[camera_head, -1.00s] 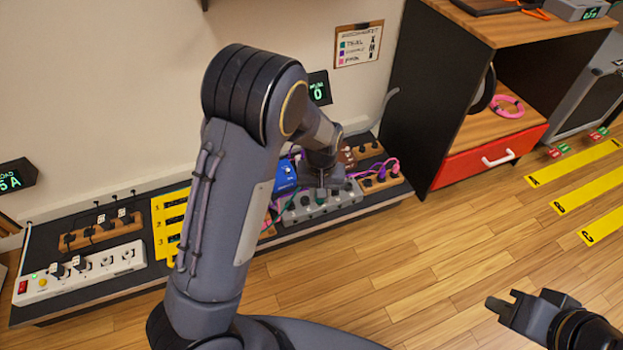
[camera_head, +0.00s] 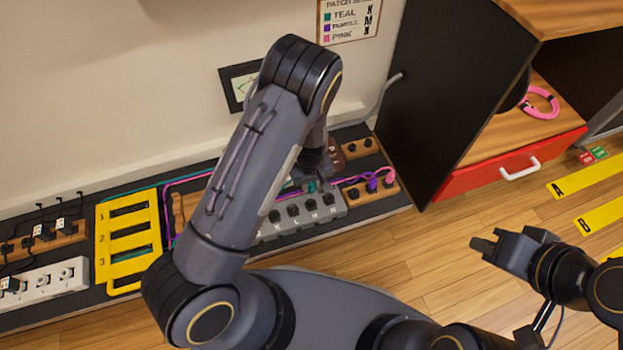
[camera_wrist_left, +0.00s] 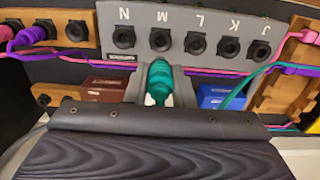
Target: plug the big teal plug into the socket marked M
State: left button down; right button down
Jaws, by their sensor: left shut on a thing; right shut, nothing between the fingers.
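The big teal plug (camera_wrist_left: 158,82) is held between the fingers of my left gripper (camera_wrist_left: 160,90) in the left wrist view, its nose towards the socket strip. A little teal also shows at the left gripper (camera_head: 313,184) in the head view. The grey strip (camera_wrist_left: 285,40) has a row of dark round sockets. The plug appears apart from the socket face. My right gripper (camera_head: 485,246) is shut and empty above the floor.
Purple and pink plugs (camera_head: 378,182) sit in a wooden strip to the right. A blue box (camera_wrist_left: 215,96) and a brown box (camera_wrist_left: 103,89) flank the plug. A yellow rack (camera_head: 127,240) stands left. A black cabinet (camera_head: 440,90) rises at right.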

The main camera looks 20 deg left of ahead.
pick_arm(q)
jog(key=shift+f, duration=0.2)
jog(key=shift+f+b, duration=3.4)
jog(key=shift+f, duration=0.6)
jog(key=c, duration=1.1)
grip_release()
jog(key=shift+c, duration=0.2)
jog(key=shift+r, duration=0.1)
notch_tip(320, 180, up, 8)
jog(key=p, duration=0.4)
jog(key=shift+f, duration=0.2)
